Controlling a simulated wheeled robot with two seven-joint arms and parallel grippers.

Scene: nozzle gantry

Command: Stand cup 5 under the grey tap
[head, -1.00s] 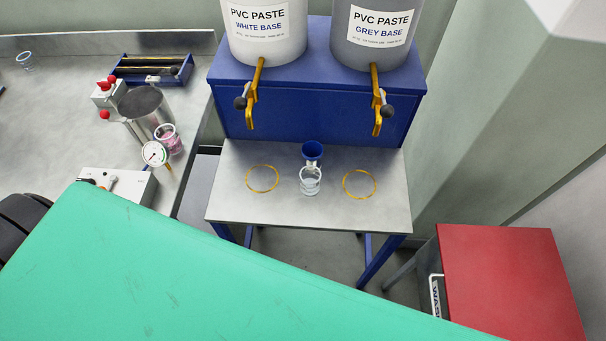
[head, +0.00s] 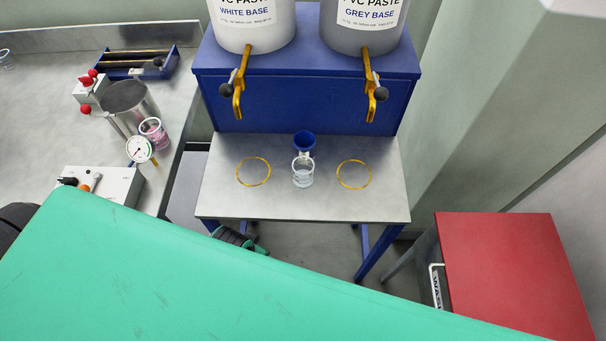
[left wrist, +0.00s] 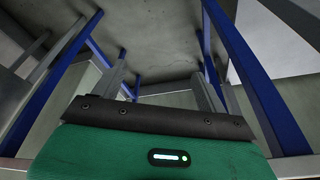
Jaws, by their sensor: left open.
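The grey tap (head: 373,88) is a yellow spout with a dark knob below the grey base bucket (head: 362,38). A yellow ring (head: 353,174) marks the bench top (head: 325,207) below it. A clear cup (head: 302,177) stands between the two rings, in front of a small blue cup-like piece (head: 304,141). No number is readable, so I cannot tell whether it is cup 5. My left gripper (head: 238,238) is low at the bench's front edge, partly hidden. In the left wrist view, its fingers (left wrist: 162,85) are apart and empty, beneath the bench. My right gripper is not in view.
The white base bucket (head: 255,25) and its tap (head: 239,88) stand left, above another ring (head: 253,172). A left bench holds a pink-filled cup (head: 153,131), a steel pot (head: 130,97) and a gauge (head: 139,150). A red cabinet (head: 515,270) stands right. Blue bench legs (left wrist: 245,65) flank my left gripper.

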